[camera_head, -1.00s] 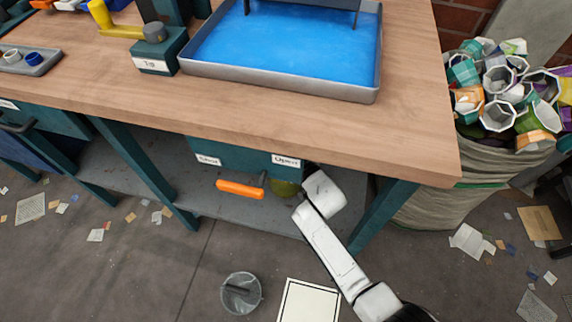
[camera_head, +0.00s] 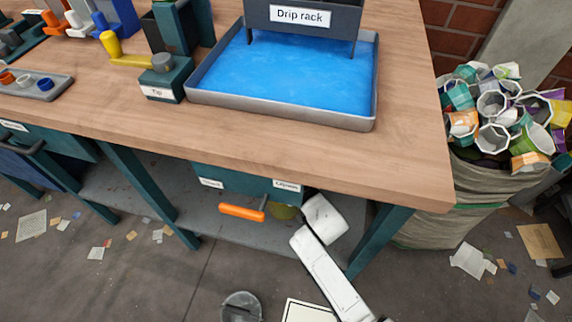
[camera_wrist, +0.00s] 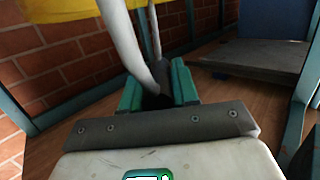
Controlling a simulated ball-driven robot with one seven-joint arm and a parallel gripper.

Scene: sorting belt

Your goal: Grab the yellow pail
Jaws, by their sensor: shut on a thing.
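In the wrist view the yellow pail (camera_wrist: 62,10) shows only as a strip along the top edge. Its pale curved handle (camera_wrist: 122,42) runs down from there between the teal fingers of my gripper (camera_wrist: 158,90). The fingers are shut on this handle, and the rest of the pail is out of the picture. In the head view my white arm reaches under the front of the bench, and my gripper is hidden there. A dull yellow-green rounded thing (camera_head: 284,211) shows beside the arm's end, in shadow; it may be the pail.
An orange handle (camera_head: 242,212) sticks out under the bench (camera_head: 300,160), left of my arm. Bench legs stand on both sides. A grey bin (camera_head: 240,306) stands on the floor. A sack of cups (camera_head: 470,185) stands at right. Brick wall (camera_wrist: 60,65) is close in the wrist view.

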